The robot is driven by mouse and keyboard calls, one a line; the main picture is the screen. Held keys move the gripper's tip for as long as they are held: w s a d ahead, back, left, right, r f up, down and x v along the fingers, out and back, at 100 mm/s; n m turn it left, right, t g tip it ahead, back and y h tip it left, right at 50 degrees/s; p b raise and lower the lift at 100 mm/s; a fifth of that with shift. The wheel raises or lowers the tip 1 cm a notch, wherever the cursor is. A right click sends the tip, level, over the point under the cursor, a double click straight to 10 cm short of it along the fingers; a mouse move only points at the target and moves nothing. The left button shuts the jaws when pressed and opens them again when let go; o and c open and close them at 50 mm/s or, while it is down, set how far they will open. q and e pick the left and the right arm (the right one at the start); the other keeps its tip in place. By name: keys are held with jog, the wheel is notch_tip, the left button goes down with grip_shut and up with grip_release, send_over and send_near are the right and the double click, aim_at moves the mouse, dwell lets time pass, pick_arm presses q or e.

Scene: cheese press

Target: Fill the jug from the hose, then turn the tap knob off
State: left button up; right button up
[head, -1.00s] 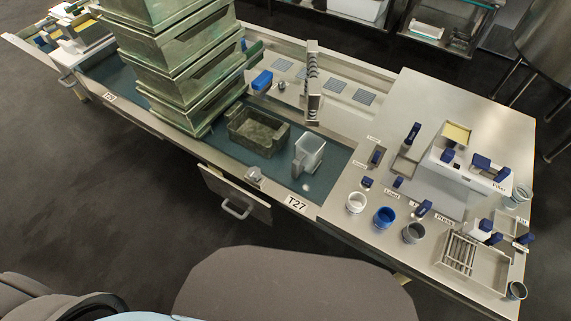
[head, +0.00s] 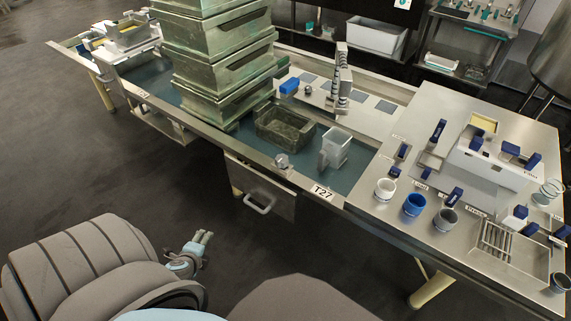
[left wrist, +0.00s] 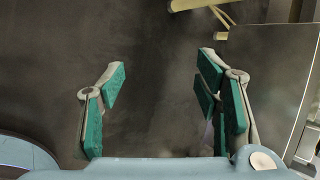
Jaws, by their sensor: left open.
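The grey jug (head: 334,148) stands upright in the blue-floored basin of the bench, its handle toward the left. The upright ribbed hose (head: 342,80) rises behind it, apart from the jug; I cannot tell whether water runs. A small metal knob (head: 282,162) sits on the basin's front rim, left of the jug; it may be the tap knob. My left gripper (head: 200,242) is low in front of the bench, well away from the jug. In the left wrist view my left gripper (left wrist: 163,100) is open and empty above the dark floor. My right gripper is not in view.
A green-grey mould (head: 284,130) sits left of the jug, beside tall stacked crates (head: 215,70). White, blue and grey cups (head: 414,205) stand right of the basin. A drawer (head: 262,190) juts from the bench front. The floor around my left gripper is clear.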

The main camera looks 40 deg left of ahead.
pick_arm(q)
jog(key=w+a+r+m+t+b, duration=0.3)
jog(key=w+m+t+b, duration=0.15)
jog(key=w+m, duration=0.4)
jog(key=m+t+h+b, duration=0.5)
jog(key=m+t+b, duration=0.2)
jog(key=m, duration=0.7)
send_near(277, 163)
jog(key=w+b, duration=0.1)
jog(key=w, duration=1)
jog(key=shift+w+r+b, duration=0.1)
jog(key=shift+r+b, duration=0.05)
jog(key=shift+b, duration=0.2)
jog(key=shift+w, duration=0.55)
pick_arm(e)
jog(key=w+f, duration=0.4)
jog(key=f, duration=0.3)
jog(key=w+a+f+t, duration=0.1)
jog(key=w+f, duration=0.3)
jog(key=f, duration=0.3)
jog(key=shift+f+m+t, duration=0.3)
pick_arm(q)
jog(key=shift+c, duration=0.3)
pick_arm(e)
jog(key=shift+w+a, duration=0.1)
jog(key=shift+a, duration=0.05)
